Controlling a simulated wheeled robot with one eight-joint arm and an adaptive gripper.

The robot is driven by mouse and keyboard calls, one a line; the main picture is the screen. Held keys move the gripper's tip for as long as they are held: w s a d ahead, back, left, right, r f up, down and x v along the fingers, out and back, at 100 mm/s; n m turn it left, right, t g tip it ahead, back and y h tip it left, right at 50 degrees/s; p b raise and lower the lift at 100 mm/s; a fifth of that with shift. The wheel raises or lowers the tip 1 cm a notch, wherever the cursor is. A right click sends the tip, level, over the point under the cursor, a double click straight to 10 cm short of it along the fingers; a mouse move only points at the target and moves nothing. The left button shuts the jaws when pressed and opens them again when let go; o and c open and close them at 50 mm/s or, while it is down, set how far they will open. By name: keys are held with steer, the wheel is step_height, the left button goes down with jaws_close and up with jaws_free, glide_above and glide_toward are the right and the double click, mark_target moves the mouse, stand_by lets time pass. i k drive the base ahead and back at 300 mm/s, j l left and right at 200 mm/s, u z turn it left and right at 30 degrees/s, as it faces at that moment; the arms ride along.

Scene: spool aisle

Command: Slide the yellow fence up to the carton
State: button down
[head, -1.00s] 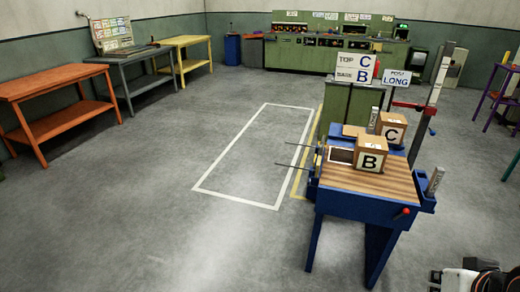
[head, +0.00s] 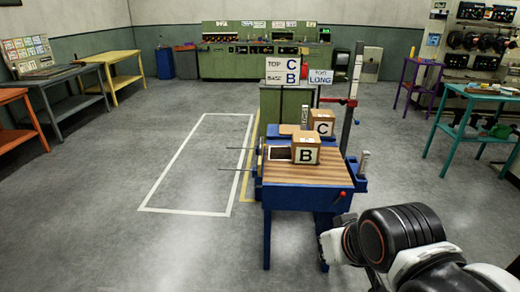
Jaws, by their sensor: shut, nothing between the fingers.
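A brown carton marked B (head: 306,153) stands on the wooden top of the blue bench (head: 298,197), right of centre in the head view. A second carton marked C (head: 321,121) stands behind it. I cannot make out a yellow fence on the bench; the yellow strip beside the bench lies on the floor. Parts of my arm show at the lower right, apart from the bench. My gripper's fingers are not in view.
Signs (head: 282,70) reading TOP C and BASE B stand behind the bench. A red-armed upright post (head: 353,100) rises at its back right. A teal table (head: 475,125) is further right. A white-outlined floor area (head: 200,160) left of the bench is clear.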

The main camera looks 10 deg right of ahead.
mark_target(261, 146)
steer(key=i+l, duration=0.2)
steer(key=i, duration=0.35)
steer(key=i+l+z, duration=0.15)
steer(key=i, duration=0.4)
steer(key=i+l, duration=0.25)
steer(key=i, duration=0.3)
steer(key=i+l+z, duration=0.15)
steer(key=i, duration=0.4)
